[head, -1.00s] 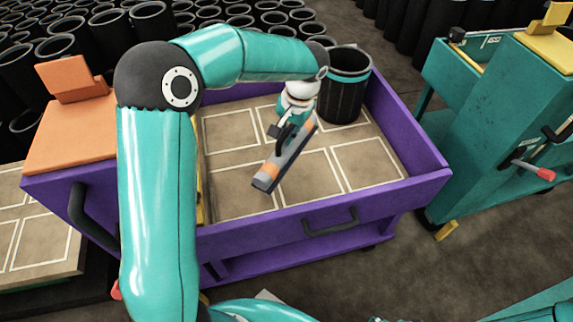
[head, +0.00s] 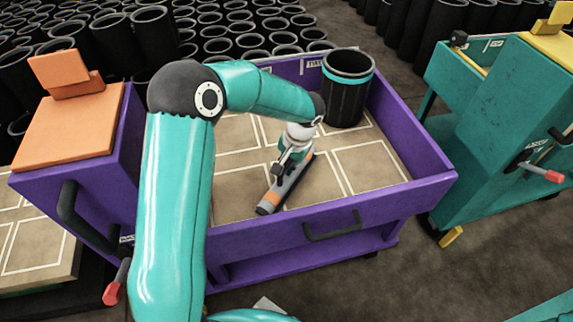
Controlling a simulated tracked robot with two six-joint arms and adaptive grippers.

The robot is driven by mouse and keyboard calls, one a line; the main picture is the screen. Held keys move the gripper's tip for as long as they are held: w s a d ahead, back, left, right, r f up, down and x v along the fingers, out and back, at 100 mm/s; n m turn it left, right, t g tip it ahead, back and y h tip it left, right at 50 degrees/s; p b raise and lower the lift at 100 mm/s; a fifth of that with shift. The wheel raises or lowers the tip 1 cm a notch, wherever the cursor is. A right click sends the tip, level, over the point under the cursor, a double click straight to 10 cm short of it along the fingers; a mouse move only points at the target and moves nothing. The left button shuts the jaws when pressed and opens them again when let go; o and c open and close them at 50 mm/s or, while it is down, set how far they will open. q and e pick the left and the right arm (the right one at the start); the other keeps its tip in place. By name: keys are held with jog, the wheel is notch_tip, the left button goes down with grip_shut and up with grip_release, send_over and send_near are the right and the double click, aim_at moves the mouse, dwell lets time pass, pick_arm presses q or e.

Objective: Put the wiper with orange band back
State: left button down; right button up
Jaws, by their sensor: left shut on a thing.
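The wiper (head: 286,190) is a dark grey bar with an orange band near its lower-left end. It lies aslant inside the purple cart's tray (head: 336,208), close to the near wall. My left gripper (head: 289,170) is shut on the wiper around its middle, from above. The gripper partly hides the wiper's upper part. I cannot tell whether the wiper touches the tray floor or hangs just above it. My right gripper is out of view.
A black sleeve with a teal band (head: 347,90) stands in the tray's far right corner. White-outlined rectangles mark the floor; its right part is clear. An orange-topped box (head: 70,125) adjoins the tray's left. A teal cart (head: 490,130) stands at right.

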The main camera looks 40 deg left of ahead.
pick_arm(q)
jog(key=c, duration=1.6)
grip_release()
jog(key=shift+f, duration=0.1)
jog(key=o, duration=0.4)
jog(key=shift+r, duration=0.2)
jog(key=p+v, duration=0.2)
jog(key=v, duration=1)
jog(key=shift+p, duration=0.4)
jog(key=shift+a+f, duration=0.1)
